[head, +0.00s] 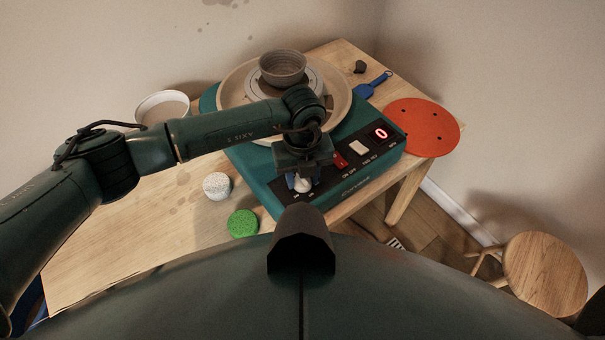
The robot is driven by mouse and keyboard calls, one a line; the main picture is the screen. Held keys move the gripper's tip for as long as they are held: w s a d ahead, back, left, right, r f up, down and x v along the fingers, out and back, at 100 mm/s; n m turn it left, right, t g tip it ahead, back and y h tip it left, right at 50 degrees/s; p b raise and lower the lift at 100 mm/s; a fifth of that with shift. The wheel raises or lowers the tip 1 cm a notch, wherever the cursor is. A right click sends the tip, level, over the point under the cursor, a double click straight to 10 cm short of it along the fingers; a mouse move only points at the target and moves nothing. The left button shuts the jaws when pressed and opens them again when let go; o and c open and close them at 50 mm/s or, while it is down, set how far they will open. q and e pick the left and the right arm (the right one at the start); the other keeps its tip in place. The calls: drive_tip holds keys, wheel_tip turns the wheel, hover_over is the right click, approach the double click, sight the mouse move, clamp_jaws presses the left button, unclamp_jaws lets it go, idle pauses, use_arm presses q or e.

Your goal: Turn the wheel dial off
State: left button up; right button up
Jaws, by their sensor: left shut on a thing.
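The teal pottery wheel (262,176) stands on the wooden table, with a dark control panel along its front edge. The pale wheel dial (303,185) is at the panel's left end. My left gripper (301,181) points down over the panel and is shut on the dial; the wrist hides part of it. A red switch (339,160), a white switch (358,148) and a switch lit red (380,133) sit further right on the panel. A grey clay bowl (283,68) stands on the wheel head inside the beige splash pan (232,87). My right gripper is not in view.
A white bowl (163,105), a white sponge (216,186) and a green sponge (242,223) are on the wooden table (130,225) left of the wheel. An orange round bat (421,128) and a blue tool (372,85) lie right. A stool (545,275) stands on the floor.

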use_arm(q)
drive_tip(key=o, duration=1)
wheel_tip(320, 180, up, 13)
drive_tip(key=shift+r+b, duration=0.15)
drive_tip(key=shift+b, duration=0.55)
